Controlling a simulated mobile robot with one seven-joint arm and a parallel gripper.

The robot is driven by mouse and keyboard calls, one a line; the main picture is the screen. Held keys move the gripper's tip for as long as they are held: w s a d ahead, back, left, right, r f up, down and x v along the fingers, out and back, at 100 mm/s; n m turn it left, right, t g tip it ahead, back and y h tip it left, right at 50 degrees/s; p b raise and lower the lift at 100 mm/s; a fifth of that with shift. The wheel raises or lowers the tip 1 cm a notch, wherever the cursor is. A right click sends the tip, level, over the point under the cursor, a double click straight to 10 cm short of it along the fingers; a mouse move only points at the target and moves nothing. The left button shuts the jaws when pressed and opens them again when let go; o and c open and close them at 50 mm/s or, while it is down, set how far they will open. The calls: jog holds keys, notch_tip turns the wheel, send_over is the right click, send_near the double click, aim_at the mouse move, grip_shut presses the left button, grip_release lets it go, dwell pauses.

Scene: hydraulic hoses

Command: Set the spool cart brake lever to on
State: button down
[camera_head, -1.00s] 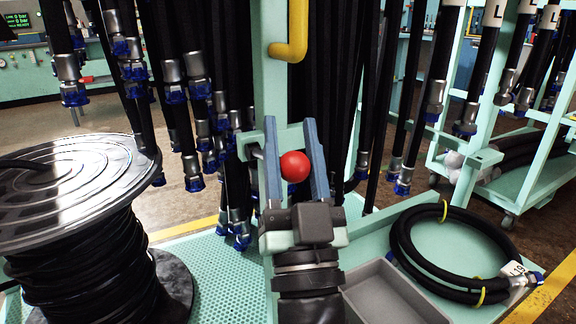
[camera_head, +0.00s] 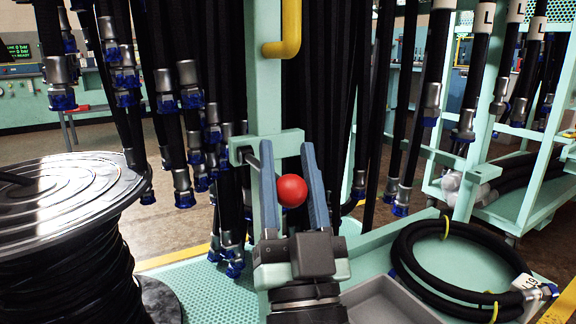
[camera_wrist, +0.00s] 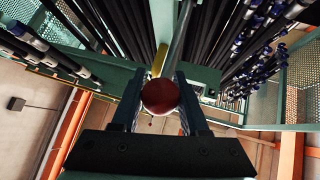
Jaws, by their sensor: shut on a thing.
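The brake lever shows as a red ball knob (camera_head: 292,190) on a thin metal rod (camera_head: 251,160) that comes from a bracket on the pale green post. The rod runs behind my left finger, so part of it is hidden. My gripper (camera_head: 291,185) has its two blue-grey fingers on either side of the knob, shut on it. In the wrist view the knob (camera_wrist: 160,96) sits between the fingers, and the rod (camera_wrist: 180,38) extends away beyond it. No on or off marking is readable.
Black hoses with blue-ended fittings hang behind and left of my gripper. A hose spool (camera_head: 65,205) stands at left. A grey tray (camera_head: 385,301) and a coiled hose (camera_head: 408,262) lie at lower right. A yellow hook (camera_head: 288,40) juts from the post above.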

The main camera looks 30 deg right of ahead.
jog(key=shift+s+d+r, duration=0.1)
jog(key=shift+s+d, duration=0.05)
jog(key=shift+s, duration=0.05)
jog(key=shift+c, duration=2.3)
grip_release()
jog(key=shift+b+v, duration=2.4)
jog(key=shift+v, duration=4.05)
